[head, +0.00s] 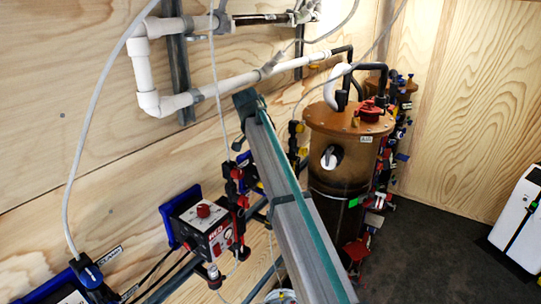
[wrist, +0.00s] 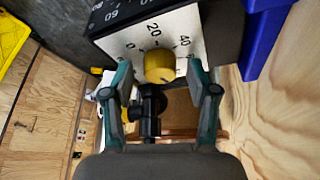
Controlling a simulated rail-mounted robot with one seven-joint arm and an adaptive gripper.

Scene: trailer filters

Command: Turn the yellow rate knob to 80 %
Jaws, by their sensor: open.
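The yellow rate knob (wrist: 159,66) sits on a white dial plate (wrist: 118,44) in the wrist view. Printed numbers 0, 20 and 40 are readable around it, with the marks farther right partly hidden by a finger. I cannot tell clearly where the knob's pointer stands. My gripper (wrist: 161,80) is open, with one teal finger on each side of the knob. Gaps show between the fingers and the knob, and nothing is held. In the head view my arm crosses the middle, and I cannot make out the gripper or this knob with certainty.
A black fitting (wrist: 151,110) hangs below the knob between the fingers. In the head view, a red-knobbed control box (head: 205,225) is on the wall, left of a brown tank (head: 345,150).

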